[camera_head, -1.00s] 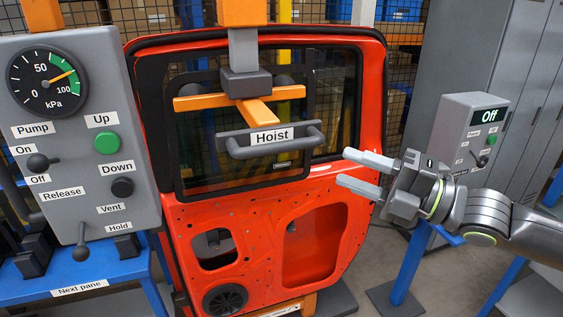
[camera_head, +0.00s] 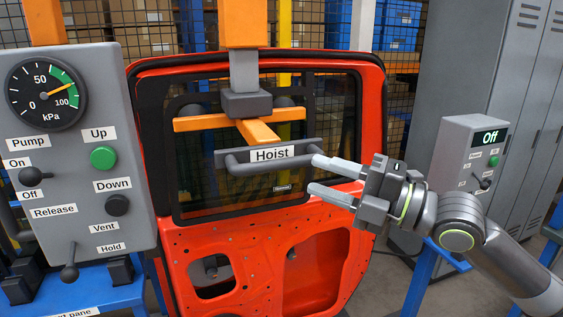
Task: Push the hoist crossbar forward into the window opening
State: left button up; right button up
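The hoist crossbar (camera_head: 239,122) is orange and hangs under a dark block on the hoist column. Its grey handle plate labelled "Hoist" (camera_head: 228,158) and handle bar stick out toward me. Behind it is the window opening (camera_head: 336,104) in the red door (camera_head: 238,241), with a dark-framed pane (camera_head: 215,189) in front of or in the opening; I cannot tell which. My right gripper (camera_head: 312,175) is open and empty. Its upper fingertip overlaps the right end of the handle in the picture; contact cannot be told. My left gripper is not in view.
A grey control panel (camera_head: 138,221) with a gauge (camera_head: 46,94), buttons and levers stands at the left. A grey box reading "Off" (camera_head: 463,138) stands at the right on a blue post. A grey locker (camera_head: 440,60) and mesh fence are behind.

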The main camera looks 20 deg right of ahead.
aim_at(290, 165)
jog(key=shift+p+x, duration=1.1)
jog(key=shift+x, duration=1.9)
jog(key=shift+p+x, duration=0.3)
jog(key=shift+x, duration=0.7)
grip_shut()
